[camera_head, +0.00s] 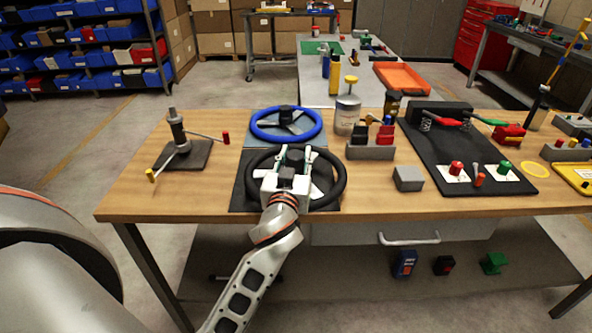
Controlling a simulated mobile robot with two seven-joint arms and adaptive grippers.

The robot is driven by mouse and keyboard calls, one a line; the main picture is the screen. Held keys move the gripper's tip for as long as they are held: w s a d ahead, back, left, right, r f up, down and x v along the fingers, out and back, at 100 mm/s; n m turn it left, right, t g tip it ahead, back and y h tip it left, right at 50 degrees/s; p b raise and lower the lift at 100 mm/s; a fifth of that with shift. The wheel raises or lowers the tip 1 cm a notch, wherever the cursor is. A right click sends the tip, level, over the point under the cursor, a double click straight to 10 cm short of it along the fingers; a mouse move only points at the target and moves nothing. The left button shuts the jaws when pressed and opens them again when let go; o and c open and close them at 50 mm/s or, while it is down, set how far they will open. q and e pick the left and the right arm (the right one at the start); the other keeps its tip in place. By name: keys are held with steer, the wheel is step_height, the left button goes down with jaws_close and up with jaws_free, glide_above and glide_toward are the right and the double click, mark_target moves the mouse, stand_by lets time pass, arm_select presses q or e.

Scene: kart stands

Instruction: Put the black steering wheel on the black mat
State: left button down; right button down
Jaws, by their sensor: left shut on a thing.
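The black steering wheel (338,182) is at the front left of the wooden table, over the black mat (240,190). It looks level and close to the mat; I cannot tell whether it touches it. My left gripper (293,158) is shut on the black steering wheel from above, around its middle, and hides part of its hub and front rim. The black mat shows around the wheel's edges. My right gripper is not in view.
A blue steering wheel (286,124) lies on a grey-blue mat just behind. A metal stand with handles (180,145) is to the left. A grey block (408,178), a tool holder (371,150) and a can (347,116) stand to the right. The table's front left is clear.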

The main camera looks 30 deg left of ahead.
mark_target(296, 167)
arm_select(q)
steer(key=shift+f+b, duration=0.5)
steer(key=shift+f, duration=1.3)
steer(key=shift+f, duration=0.1)
steer(key=shift+f, duration=0.15)
steer(key=c, duration=1.5)
jaws_free()
steer(key=shift+s+r, duration=0.1)
steer(key=shift+r, duration=0.1)
steer(key=v, duration=0.6)
steer(key=shift+s+f+b, duration=0.1)
steer(key=shift+f+b, duration=0.1)
steer(key=shift+b, duration=0.2)
steer(key=shift+s+d+r, duration=0.15)
steer(key=shift+s+d, duration=0.1)
steer(key=shift+s, duration=0.3)
